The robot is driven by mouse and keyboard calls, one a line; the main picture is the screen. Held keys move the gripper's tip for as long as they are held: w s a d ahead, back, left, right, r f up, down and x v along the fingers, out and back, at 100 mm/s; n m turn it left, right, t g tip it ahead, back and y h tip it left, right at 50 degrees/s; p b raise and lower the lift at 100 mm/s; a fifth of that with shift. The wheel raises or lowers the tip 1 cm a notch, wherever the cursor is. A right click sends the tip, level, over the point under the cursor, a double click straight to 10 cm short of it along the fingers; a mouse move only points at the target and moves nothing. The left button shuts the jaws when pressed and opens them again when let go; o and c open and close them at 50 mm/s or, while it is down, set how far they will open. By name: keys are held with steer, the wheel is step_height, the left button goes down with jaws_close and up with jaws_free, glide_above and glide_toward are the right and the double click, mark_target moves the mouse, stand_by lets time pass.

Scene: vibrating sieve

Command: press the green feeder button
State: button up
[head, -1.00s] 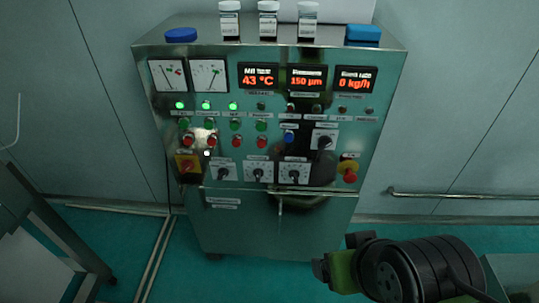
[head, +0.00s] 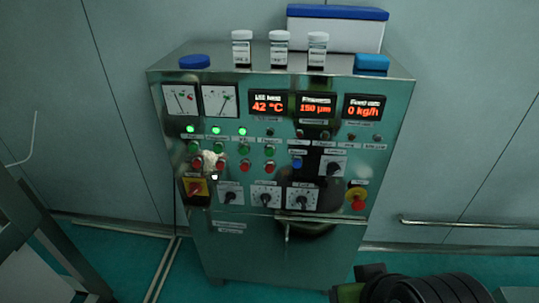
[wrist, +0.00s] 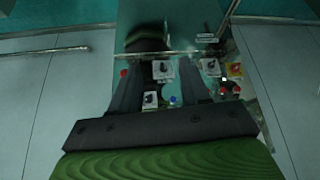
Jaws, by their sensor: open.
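The control panel (head: 285,190) stands ahead in the head view. A row of green buttons runs along its left half, above a row of red ones. The rightmost green button (head: 270,151) has a label above it too blurred to read surely, perhaps the feeder's. My gripper (wrist: 158,62) is open and empty in the wrist view, its two dark fingers apart in front of the panel, which appears upside down there. No green button shows clearly in the wrist view. In the head view only part of my arm shows at the bottom right.
A blue button (head: 296,163) sits right of the green row. A yellow-and-red emergency stop (head: 357,199) is lower right, a red-yellow switch (head: 195,188) lower left. Several white-capped jars (head: 280,48) stand on top. A rail (head: 460,223) runs along the right wall.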

jaws_close()
stand_by(1.3)
